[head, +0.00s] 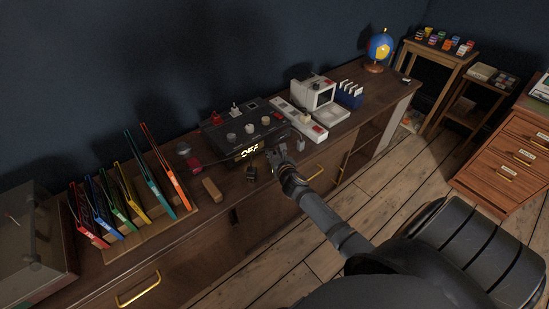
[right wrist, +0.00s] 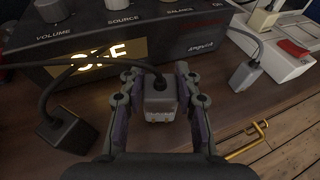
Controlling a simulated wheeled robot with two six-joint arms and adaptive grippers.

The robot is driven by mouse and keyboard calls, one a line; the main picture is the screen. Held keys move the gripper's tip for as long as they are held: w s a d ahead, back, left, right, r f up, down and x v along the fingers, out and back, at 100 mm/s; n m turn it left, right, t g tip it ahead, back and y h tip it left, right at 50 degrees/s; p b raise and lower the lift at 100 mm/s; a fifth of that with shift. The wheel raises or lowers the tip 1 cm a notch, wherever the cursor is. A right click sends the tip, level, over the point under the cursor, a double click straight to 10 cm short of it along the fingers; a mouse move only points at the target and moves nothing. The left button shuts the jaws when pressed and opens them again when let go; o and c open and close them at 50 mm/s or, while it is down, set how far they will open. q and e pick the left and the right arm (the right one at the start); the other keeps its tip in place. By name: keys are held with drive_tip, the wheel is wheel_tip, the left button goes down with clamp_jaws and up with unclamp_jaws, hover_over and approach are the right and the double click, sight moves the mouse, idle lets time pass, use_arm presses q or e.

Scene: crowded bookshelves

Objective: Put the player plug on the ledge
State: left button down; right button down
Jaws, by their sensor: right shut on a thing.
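My right gripper (head: 276,157) is at the front edge of the cabinet top, just in front of the black amplifier (head: 240,133). In the right wrist view its fingers (right wrist: 160,100) are shut on a grey plug (right wrist: 160,92) with a dark cord. The plug's pins point toward the camera. A darker plug (right wrist: 68,130) lies to the left on the wood, and a grey plug (right wrist: 243,75) is to the right. No separate ledge is clearly identifiable. My left gripper is out of view.
A white power strip (head: 300,121) with a red switch stands right of the amplifier. A wooden block (head: 212,189) lies left of it, near a rack of coloured sleeves (head: 150,181). Brass handles (head: 138,290) stick out from the cabinet front.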

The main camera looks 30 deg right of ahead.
drive_tip(key=shift+f, duration=0.85)
drive_tip(key=c, duration=0.8)
unclamp_jaws()
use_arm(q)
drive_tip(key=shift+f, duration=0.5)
use_arm(e)
drive_tip(key=shift+o, duration=0.2)
drive_tip(key=shift+r, duration=0.1)
drive_tip(key=shift+r, duration=0.2)
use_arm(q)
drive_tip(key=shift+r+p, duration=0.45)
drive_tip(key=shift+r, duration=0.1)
use_arm(e)
drive_tip(key=v, duration=1.2)
